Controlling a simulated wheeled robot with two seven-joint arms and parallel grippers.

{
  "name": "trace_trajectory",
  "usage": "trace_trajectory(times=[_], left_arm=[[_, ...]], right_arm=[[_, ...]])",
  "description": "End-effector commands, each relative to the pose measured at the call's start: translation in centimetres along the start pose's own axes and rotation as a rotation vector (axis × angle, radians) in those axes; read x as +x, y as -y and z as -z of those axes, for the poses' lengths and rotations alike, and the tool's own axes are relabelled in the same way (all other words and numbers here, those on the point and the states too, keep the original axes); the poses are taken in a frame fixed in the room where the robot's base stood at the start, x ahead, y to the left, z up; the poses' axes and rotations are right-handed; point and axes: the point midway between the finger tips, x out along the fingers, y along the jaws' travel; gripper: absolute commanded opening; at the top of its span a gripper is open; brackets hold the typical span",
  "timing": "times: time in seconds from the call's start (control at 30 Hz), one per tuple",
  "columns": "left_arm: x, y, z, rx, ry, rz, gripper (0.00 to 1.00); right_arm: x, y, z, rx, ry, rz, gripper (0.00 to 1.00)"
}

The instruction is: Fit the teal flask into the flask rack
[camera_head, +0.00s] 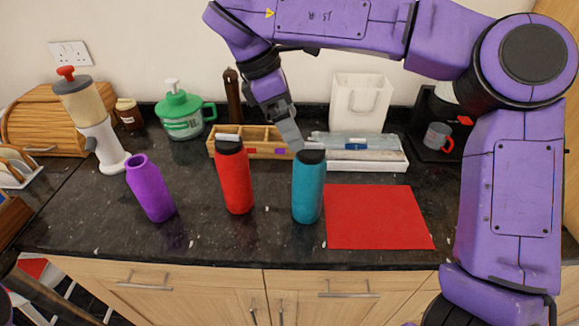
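The teal flask (307,190) stands upright on the dark counter with a black cap, just left of the red mat. My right gripper (290,138) reaches in from the upper right and points down, close behind and above the flask's cap. Its grey fingers are seen edge-on, so I cannot tell whether they are open, or whether they touch the cap. A wooden box with compartments (218,148) stands behind the flasks; I cannot tell whether it is the flask rack. My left gripper is not in view.
A red flask (235,182) stands left of the teal one, and a tilted purple bottle (150,190) is further left. The red mat (378,217) is bare. A white tray (385,163) with wrapped items, a white bag (360,101) and a green jug (183,117) stand behind.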

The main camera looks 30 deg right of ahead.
Motion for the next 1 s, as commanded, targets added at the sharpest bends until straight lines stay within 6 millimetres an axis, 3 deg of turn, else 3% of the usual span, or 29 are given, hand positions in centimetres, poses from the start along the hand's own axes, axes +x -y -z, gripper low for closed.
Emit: trace_trajectory(times=[0.37, 0.63, 0.9, 0.93, 1.0], left_arm=[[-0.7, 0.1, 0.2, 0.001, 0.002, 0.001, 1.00], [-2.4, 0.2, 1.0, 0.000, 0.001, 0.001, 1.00], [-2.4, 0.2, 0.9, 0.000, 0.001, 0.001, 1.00], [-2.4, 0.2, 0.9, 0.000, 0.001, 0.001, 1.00], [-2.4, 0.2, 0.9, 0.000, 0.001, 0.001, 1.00]], right_arm=[[5.2, 0.1, 0.0, -0.005, -0.002, 0.000, 1.00], [9.6, 0.0, 0.3, -0.002, 0.000, 0.003, 1.00], [10.6, 0.0, 0.4, 0.000, -0.001, 0.000, 1.00], [10.5, 0.0, 0.4, 0.000, -0.001, 0.000, 0.97], [10.5, 0.0, 0.4, 0.000, -0.001, 0.000, 0.74]])
